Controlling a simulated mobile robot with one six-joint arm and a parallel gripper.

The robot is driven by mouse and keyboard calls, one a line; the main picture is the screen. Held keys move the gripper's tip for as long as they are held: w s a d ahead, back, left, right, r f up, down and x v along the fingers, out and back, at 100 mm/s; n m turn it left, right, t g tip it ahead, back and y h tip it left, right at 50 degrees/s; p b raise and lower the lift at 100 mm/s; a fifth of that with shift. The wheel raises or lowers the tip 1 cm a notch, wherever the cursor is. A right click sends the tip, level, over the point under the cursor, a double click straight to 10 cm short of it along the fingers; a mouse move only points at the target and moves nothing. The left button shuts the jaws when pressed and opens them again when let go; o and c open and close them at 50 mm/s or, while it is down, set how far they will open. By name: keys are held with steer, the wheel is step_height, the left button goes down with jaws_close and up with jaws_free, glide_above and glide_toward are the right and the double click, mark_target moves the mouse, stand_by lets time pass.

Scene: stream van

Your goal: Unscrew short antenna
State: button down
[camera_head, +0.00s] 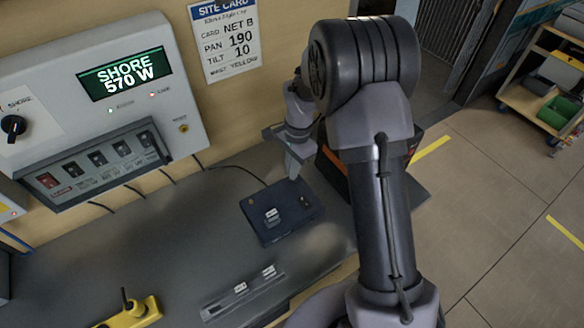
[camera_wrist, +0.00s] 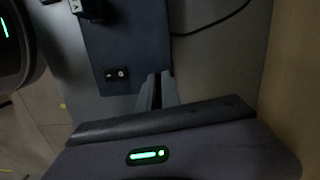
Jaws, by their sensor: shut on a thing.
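A dark blue box (camera_head: 265,228) lies on the grey bench and carries a small white-labelled part (camera_head: 272,216). It also shows in the wrist view (camera_wrist: 130,40). My gripper (camera_head: 293,172) points down at the box's far edge. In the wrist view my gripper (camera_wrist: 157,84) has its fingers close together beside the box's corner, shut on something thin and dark. This seems to be the short antenna, but the fingers hide most of it. A small labelled port (camera_wrist: 115,74) shows on the box near the fingers.
A grey rail (camera_head: 215,310) with two white tags lies at the bench front. A yellow block (camera_head: 143,317) with a black stub stands to its left. The shore power panel (camera_head: 50,95) stands behind. Dark cables run along the back of the bench.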

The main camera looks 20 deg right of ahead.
steer(key=n+p, duration=0.1)
steer(key=n, duration=0.2)
steer(key=shift+p, duration=0.3)
steer(key=shift+n, duration=0.5)
steer(key=shift+n+g+h+p, duration=0.3)
steer(key=shift+n+p, duration=0.55)
steer(key=shift+n, duration=1.15)
steer(key=c, duration=1.6)
jaws_free()
steer(key=shift+s, duration=0.1)
